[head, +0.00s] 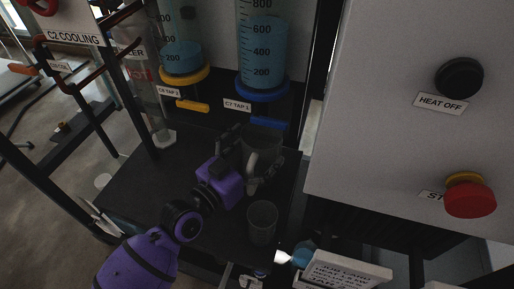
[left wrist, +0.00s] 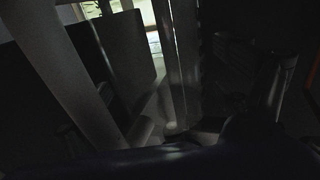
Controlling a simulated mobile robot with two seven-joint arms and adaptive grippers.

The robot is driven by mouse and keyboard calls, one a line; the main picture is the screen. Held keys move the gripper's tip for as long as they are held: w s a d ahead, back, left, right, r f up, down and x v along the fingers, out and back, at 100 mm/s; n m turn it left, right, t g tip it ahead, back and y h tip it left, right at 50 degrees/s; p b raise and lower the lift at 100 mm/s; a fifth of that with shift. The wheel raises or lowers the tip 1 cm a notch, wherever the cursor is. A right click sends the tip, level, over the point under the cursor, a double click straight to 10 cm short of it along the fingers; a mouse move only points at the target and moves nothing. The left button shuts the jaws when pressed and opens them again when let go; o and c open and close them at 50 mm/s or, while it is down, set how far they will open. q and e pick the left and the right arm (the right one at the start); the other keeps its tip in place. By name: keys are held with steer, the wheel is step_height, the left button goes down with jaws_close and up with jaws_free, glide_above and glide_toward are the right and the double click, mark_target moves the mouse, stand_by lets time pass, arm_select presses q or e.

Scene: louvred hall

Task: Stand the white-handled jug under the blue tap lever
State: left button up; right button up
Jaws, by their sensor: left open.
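A clear jug (head: 262,140) stands upright on the dark bench, below the blue tap lever (head: 268,123) of the right-hand cylinder. My left gripper (head: 250,156) is open, with its dark fingers at either side of this jug; I cannot tell whether they touch it. The jug's handle is hidden or too dark to make out, so its colour is unclear. A second clear vessel (head: 262,222) stands nearer the bench front, apart from the gripper. The left wrist view is very dark and shows mostly finger shapes. My right gripper is not in view.
A yellow tap lever (head: 192,105) is at the left-hand cylinder (head: 183,58). A white panel (head: 400,120) with a black knob and a red button (head: 470,198) closes off the right. A lettered card (head: 345,268) stands in front. The bench's left part is mostly clear.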

arm_select(q)
steer(key=v, duration=1.2)
steer(key=shift+r, duration=0.2)
stand_by(0.4)
